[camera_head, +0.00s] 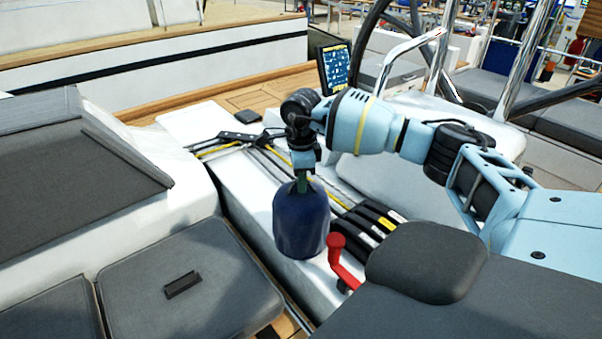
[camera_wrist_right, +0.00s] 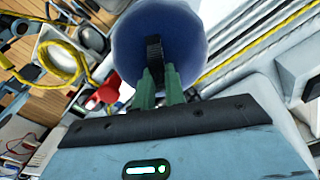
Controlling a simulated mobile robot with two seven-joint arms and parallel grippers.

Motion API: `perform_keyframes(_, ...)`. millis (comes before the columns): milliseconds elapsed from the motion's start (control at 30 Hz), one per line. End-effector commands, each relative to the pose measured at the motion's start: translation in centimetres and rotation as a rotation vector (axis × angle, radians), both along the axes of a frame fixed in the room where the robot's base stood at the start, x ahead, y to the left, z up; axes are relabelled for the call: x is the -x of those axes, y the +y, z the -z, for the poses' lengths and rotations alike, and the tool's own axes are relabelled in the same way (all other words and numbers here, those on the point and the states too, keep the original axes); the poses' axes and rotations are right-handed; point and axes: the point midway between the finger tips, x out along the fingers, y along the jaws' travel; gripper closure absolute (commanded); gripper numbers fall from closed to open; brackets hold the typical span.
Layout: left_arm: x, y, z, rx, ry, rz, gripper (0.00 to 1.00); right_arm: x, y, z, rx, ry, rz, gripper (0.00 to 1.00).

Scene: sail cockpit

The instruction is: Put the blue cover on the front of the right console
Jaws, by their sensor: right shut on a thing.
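The blue cover (camera_head: 302,225) is a dark blue, rounded bucket shape, hanging upright below my right gripper (camera_head: 303,184). My right gripper points down and is shut on the cover's top. In the right wrist view the green fingers (camera_wrist_right: 160,85) pinch a dark strap on the cover (camera_wrist_right: 190,40). The white right console (camera_head: 265,212) runs under and behind the cover, which is over its front part. I cannot tell whether the cover touches the console, and whatever is directly under it is hidden. My left gripper is out of view.
A red handle (camera_head: 340,258) stands close to the cover's right. Black rope clutches (camera_head: 375,220) and ropes lie behind it. A grey seat cushion (camera_head: 185,290) is at left front, and a screen (camera_head: 334,67) and steering wheel are behind. A dark backrest fills the lower right.

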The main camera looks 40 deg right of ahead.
Motion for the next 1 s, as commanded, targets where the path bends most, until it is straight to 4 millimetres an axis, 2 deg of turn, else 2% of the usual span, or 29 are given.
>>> perform_keyframes(233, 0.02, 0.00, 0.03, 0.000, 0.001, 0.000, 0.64, -0.03, 0.02, 0.02, 0.000, -0.001, 0.000, 1.00)
perform_keyframes(267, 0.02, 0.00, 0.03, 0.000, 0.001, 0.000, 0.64, -0.03, 0.02, 0.02, 0.000, -0.001, 0.000, 0.85)
perform_keyframes(433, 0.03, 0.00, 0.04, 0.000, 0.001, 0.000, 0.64, -0.03, 0.02, 0.02, -0.001, -0.001, 0.000, 0.63)
perform_keyframes(633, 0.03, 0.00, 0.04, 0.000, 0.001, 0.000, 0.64, -0.02, 0.02, 0.04, -0.001, -0.001, 0.000, 0.63)
perform_keyframes(800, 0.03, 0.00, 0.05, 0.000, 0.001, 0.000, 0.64, 0.00, 0.02, 0.08, 0.000, 0.000, 0.000, 0.41)
perform_keyframes(1000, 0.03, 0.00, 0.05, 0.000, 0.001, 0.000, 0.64, 0.00, 0.02, 0.08, 0.000, 0.000, 0.000, 0.41)
